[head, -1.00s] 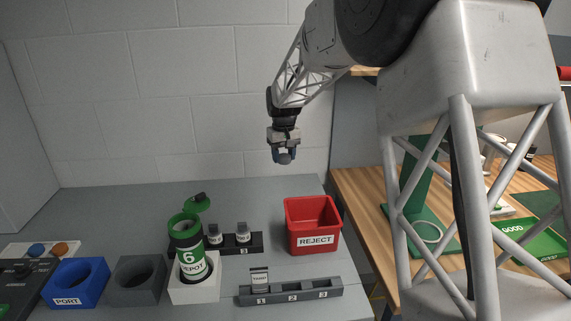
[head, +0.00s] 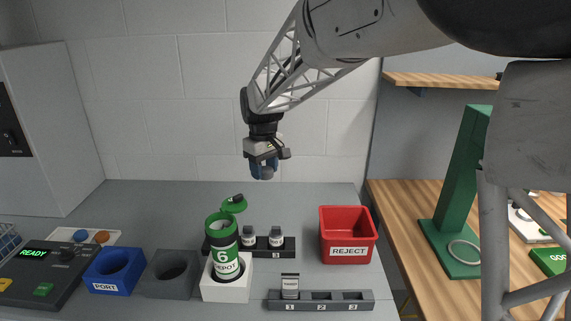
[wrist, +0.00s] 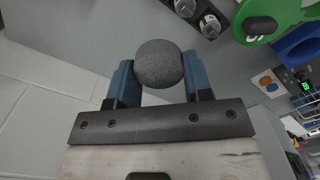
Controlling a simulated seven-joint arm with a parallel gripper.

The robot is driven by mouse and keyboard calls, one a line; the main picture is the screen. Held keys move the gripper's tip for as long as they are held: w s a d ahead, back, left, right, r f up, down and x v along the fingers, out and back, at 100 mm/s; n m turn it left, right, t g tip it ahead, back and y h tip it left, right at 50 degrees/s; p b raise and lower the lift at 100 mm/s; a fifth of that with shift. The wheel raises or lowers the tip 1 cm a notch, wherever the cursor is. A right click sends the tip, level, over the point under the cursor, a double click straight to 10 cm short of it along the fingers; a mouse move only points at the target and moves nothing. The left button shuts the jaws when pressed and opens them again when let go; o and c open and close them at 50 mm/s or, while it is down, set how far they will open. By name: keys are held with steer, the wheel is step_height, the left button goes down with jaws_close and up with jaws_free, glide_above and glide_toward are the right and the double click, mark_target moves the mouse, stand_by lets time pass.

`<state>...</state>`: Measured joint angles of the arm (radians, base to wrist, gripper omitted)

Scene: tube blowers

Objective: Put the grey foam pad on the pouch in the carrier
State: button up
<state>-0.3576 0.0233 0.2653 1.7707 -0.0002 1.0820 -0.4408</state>
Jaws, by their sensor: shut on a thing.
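My gripper (head: 264,168) hangs high above the bench near the back wall. In the wrist view its blue fingers are shut on the round grey foam pad (wrist: 159,63). The pad also shows as a small dark end below the fingers in the head view (head: 266,176). In the wrist view part of the green lid (wrist: 268,18) shows at the upper right. The inside of the carrier and any pouch in it cannot be made out.
A white block (head: 240,289) holds the carrier. A grey holder (head: 168,274) and a blue PORT holder (head: 114,271) stand to its left. A dark rack (head: 288,244) with small vials is behind, a numbered rack (head: 335,300) in front right, and a red REJECT bin (head: 347,235) at right.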

steer(key=s+a+r+n, duration=0.1)
steer(key=s+a+n, duration=0.2)
steer(key=s+a, duration=0.2)
steer(key=s+a+r+n, duration=0.1)
steer(key=s+a+n, duration=0.1)
steer(key=s+a, duration=0.3)
steer(key=s, duration=0.4)
steer(key=shift+s+n, duration=0.4)
steer(key=shift+f, duration=2.25)
steer(key=shift+f, duration=0.6)
steer(key=o, duration=1)
steer(key=shift+c, duration=0.2)
steer(key=shift+r, duration=0.1)
step_height(320, 180, up, 8)
